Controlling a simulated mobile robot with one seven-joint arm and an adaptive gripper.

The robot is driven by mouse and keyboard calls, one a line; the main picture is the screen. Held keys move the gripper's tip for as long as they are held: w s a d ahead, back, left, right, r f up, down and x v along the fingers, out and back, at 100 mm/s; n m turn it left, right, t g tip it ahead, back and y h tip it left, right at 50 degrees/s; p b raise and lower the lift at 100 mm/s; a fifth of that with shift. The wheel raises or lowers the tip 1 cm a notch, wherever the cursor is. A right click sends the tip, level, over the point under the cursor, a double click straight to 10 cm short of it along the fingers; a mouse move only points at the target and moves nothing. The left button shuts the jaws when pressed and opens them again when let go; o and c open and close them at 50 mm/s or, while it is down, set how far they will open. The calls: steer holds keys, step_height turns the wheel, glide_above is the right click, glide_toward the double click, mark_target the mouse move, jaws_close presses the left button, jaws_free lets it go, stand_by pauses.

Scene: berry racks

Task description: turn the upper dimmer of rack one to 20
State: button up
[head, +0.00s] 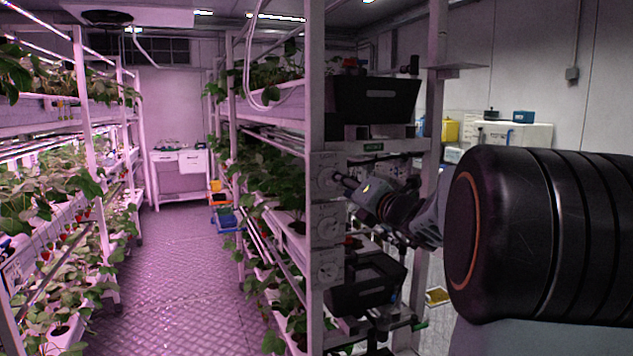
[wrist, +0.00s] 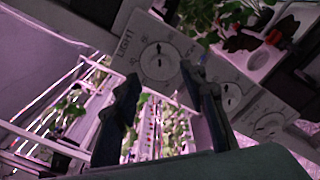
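The upper dimmer (head: 328,172) is a round dial on a pale plate on the rack's end post. My gripper (head: 340,180) is in front of the upper dimmer, coming from the right. In the wrist view my gripper (wrist: 160,76) has its fingers spread apart with nothing between them. The dial shows just beyond the gap between the fingertips; contact is not visible.
Two similar dial plates, a middle one (head: 327,222) and a lower one (head: 328,268), sit below the upper dimmer. Dark boxes (head: 373,100) are mounted right of the post. The aisle floor (head: 185,270) at left is clear, with planted racks on both sides.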

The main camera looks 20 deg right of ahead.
steer(key=shift+w+a, duration=0.15)
steer(key=shift+w, duration=2.35)
steer(key=shift+c, duration=0.7)
jaws_close()
